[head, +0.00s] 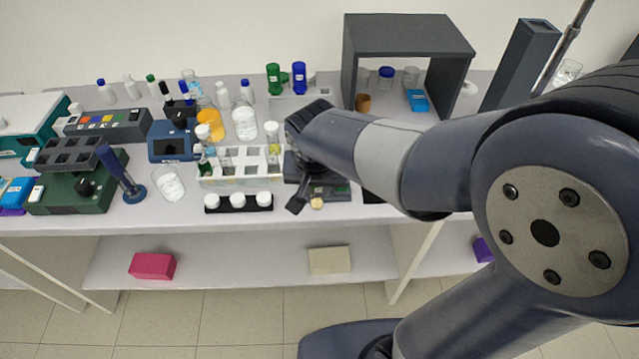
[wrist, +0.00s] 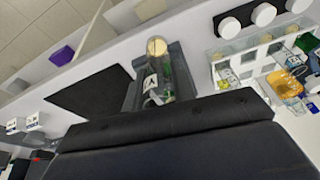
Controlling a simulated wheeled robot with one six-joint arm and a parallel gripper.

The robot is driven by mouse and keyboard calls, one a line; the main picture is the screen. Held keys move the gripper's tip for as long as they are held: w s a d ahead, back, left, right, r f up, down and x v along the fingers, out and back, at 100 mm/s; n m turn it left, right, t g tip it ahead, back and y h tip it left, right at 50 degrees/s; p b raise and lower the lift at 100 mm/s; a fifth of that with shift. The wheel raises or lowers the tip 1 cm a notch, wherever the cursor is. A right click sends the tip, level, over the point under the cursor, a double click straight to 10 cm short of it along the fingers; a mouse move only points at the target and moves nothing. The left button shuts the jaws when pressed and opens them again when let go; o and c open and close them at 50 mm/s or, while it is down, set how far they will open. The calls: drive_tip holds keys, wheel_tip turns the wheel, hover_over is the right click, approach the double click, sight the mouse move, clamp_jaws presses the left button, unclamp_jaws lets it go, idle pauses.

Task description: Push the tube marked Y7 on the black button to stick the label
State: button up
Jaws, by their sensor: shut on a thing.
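My gripper (head: 312,196) is low over the front middle of the bench. In the wrist view its grey jaws (wrist: 157,84) are shut on a clear tube (wrist: 162,72) with a tan cap (wrist: 157,46). The cap also shows in the head view (head: 317,203) just below the jaws. White marks with dark print show near the tube, but I cannot read Y7. A black round part (head: 86,187) sits on a dark green box at the left, and another (head: 178,118) tops a blue device with a screen. I cannot tell which is the black button.
A white rack (head: 240,181) with tubes stands left of my gripper, behind a black strip with white caps (head: 238,202). A blue stand (head: 122,172) and a beaker (head: 168,184) are farther left. A dark grey shelf (head: 408,32) stands behind. A black mat (wrist: 88,106) lies beside the jaws.

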drive_tip(key=b+x, duration=0.2)
drive_tip(key=x, duration=0.2)
drive_tip(key=shift+b, duration=0.3)
drive_tip(key=shift+w, duration=1.55)
drive_tip(key=shift+o, duration=1.4)
clamp_jaws()
